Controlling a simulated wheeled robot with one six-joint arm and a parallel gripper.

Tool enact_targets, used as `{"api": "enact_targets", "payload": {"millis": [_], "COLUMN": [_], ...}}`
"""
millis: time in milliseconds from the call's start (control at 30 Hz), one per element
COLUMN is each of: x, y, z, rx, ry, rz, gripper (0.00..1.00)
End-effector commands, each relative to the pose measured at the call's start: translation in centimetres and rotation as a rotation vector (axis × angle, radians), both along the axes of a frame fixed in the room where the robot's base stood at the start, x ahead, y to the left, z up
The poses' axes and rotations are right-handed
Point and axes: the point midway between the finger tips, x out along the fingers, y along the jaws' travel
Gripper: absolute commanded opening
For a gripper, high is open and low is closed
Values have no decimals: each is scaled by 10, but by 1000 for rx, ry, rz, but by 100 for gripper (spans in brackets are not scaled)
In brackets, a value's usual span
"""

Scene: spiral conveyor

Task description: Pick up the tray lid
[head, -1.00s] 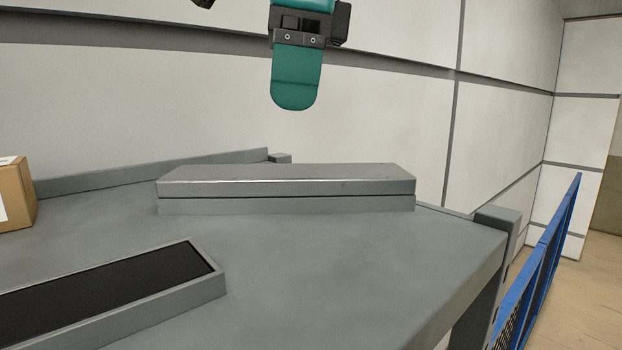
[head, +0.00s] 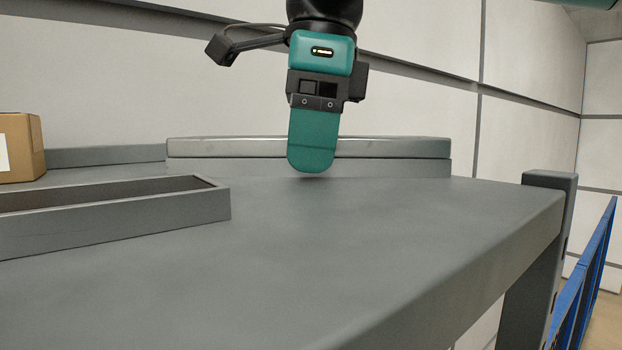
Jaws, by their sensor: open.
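The tray lid (head: 405,147) looks like a long flat grey slab. It lies lengthwise near the back of the grey table, on top of a low grey strip or base (head: 400,168). My gripper (head: 312,162) points down with teal fingers and overlaps the middle of the lid in the head view. I see it side-on, so one finger hides the other and the gap between them. It hides a short stretch of the lid. I cannot tell whether it touches the lid or is in front of it. Nothing visible is held.
An open grey tray (head: 130,222) with a dark inside stands at the left front. A cardboard box (head: 20,148) is at the far left. The table (head: 380,240) is clear in the middle and right. A post (head: 550,182) marks its right corner, with a blue fence (head: 590,270) beyond.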

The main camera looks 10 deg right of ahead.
Motion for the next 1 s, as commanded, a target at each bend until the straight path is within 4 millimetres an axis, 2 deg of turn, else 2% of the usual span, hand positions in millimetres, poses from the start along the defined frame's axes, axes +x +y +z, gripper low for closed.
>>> {"api": "enact_targets", "payload": {"millis": [33, 267, 400, 500, 800, 867, 1000], "x": [0, 0, 0, 0, 0, 0, 1], "y": [1, 1, 1, 1, 0, 0, 0], "z": [-5, -3, -3, -3, 0, 6, 33], "rx": [0, 0, 0, 0, 1, 1, 1], "ry": [0, 0, 0, 0, -1, -1, -3], "rz": [1, 1, 1, 1, 1, 2, 0], "gripper": [100, 98, 66, 47, 47, 47, 47]}}
